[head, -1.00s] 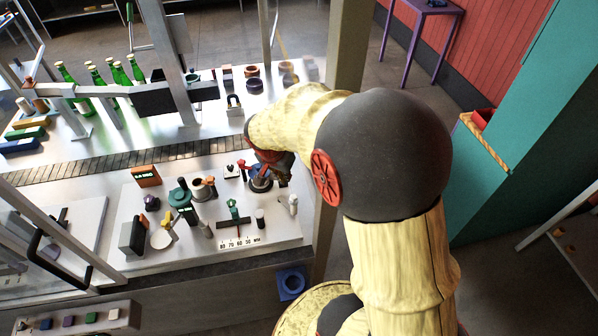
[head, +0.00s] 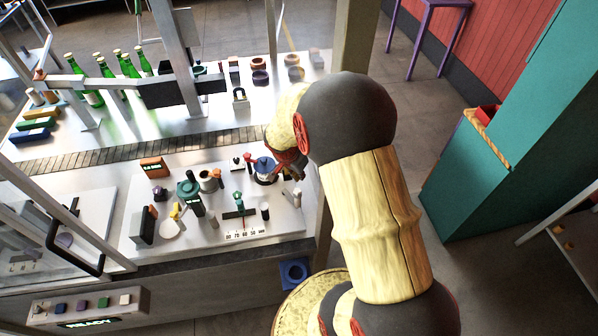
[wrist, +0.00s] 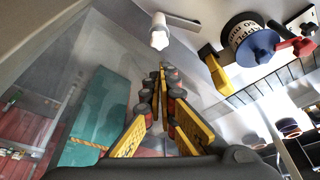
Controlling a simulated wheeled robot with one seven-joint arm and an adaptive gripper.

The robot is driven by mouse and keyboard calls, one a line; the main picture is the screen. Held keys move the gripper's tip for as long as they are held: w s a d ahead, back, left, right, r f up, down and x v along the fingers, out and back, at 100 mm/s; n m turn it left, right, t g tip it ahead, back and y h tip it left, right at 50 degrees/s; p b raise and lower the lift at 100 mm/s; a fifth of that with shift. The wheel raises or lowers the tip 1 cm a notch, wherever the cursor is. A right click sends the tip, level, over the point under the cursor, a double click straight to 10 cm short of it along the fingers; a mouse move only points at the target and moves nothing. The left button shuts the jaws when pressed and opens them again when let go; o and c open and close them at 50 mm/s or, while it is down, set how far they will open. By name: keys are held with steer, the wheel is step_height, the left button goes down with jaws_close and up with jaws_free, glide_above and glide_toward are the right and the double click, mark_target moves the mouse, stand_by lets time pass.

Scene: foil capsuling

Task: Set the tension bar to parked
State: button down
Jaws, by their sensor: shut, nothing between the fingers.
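My gripper (head: 293,172) hangs over the right end of the light work panel. Its yellow fingers are shut and empty in the wrist view (wrist: 162,72). A blue round device (head: 264,168) with a red handle stands just left of the gripper. It shows at the upper right in the wrist view (wrist: 258,46), with the red handle (wrist: 298,44) beside it. A white bar with a rounded end (head: 297,197) stands near the panel's right edge. It shows beyond the fingertips in the wrist view (wrist: 162,32), apart from them. I cannot tell which part is the tension bar.
A scale (head: 244,233) marks the panel's front. A green-topped post (head: 238,199) and a teal device (head: 188,188) stand to the left. A conveyor (head: 120,152) runs behind, with green bottles (head: 130,66) beyond. A button box (head: 88,306) is at lower left.

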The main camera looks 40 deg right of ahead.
mark_target(298, 189)
steer(key=x, duration=0.5)
steer(key=shift+d+f+p, duration=0.15)
steer(key=shift+f+p, duration=0.25)
steer(key=shift+a+f+m+b, duration=0.1)
steer(key=shift+a+m+b, duration=0.45)
steer(key=shift+b, duration=1.15)
steer(key=m+b, duration=0.1)
steer(key=b, duration=0.1)
steer(key=a+m+g+b, duration=0.1)
steer(key=b, duration=0.1)
steer(key=shift+s+a+f+b, duration=0.1)
steer(key=shift+f+b, duration=0.15)
steer(key=shift+b, duration=0.15)
steer(key=a+m+b, duration=0.1)
steer(key=b, duration=0.1)
steer(key=shift+b, duration=0.4)
steer(key=a+m+b, duration=0.1)
steer(key=b, duration=0.1)
steer(key=w+a+m+g+b, duration=0.1)
steer(key=m+b, duration=0.1)
steer(key=a+m+g+b, duration=0.1)
steer(key=m+b, duration=0.1)
steer(key=shift+w+a+r+y, duration=0.2)
steer(key=shift+a+r+y, duration=0.1)
steer(key=shift+a+r, duration=0.1)
